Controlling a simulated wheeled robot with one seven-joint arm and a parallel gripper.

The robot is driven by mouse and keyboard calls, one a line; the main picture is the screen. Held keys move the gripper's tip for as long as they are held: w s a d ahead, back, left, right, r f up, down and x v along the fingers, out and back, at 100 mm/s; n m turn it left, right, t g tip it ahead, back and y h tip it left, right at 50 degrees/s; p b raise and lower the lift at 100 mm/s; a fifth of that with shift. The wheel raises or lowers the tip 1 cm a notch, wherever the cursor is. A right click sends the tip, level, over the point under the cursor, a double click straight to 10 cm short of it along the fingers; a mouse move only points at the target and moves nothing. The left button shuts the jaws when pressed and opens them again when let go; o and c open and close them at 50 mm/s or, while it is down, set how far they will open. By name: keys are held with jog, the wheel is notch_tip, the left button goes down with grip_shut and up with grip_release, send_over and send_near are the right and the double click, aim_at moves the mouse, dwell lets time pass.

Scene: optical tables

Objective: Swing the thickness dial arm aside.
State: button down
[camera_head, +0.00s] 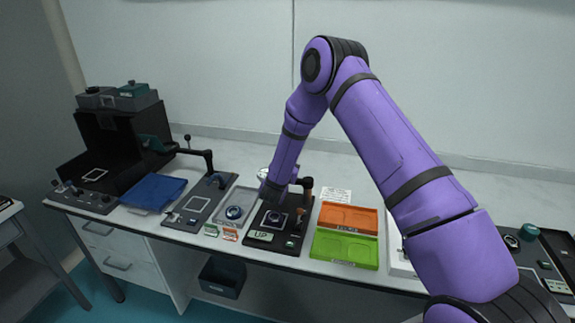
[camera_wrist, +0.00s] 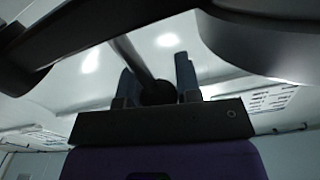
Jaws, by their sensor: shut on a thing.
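The thickness dial station (camera_head: 262,240) is a black plate with a green "UP" label, at the middle of the bench. A white dial face (camera_head: 264,171) shows partly behind my gripper (camera_head: 272,190), which reaches down over the station. In the wrist view, my gripper (camera_wrist: 158,82) has a dark rod with a round end (camera_wrist: 155,93) between its two fingers, and is shut on it. It appears to be part of the dial arm; the head view hides the grip itself. A dark curved bar (camera_wrist: 90,35) crosses the top of the wrist view.
Orange (camera_head: 348,205) and green (camera_head: 345,262) trays lie further right. A grey tray with a round blue part (camera_head: 234,212) and another black station with a swing arm (camera_head: 199,205) lie left.

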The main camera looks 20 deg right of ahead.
jog(key=shift+w+d+m+g+h, duration=0.25)
jog(key=shift+d+m+g+h, duration=0.05)
jog(key=shift+m+g+h, duration=0.35)
jog(key=shift+w+d+m+g+h, duration=0.25)
jog(key=shift+m+g+h, duration=0.25)
jog(key=shift+h, duration=0.25)
jog(key=c, duration=0.8)
grip_release()
jog(key=shift+d, duration=0.1)
jog(key=v, duration=1)
jog(key=shift+s+a, duration=0.25)
jog(key=shift+a, duration=0.1)
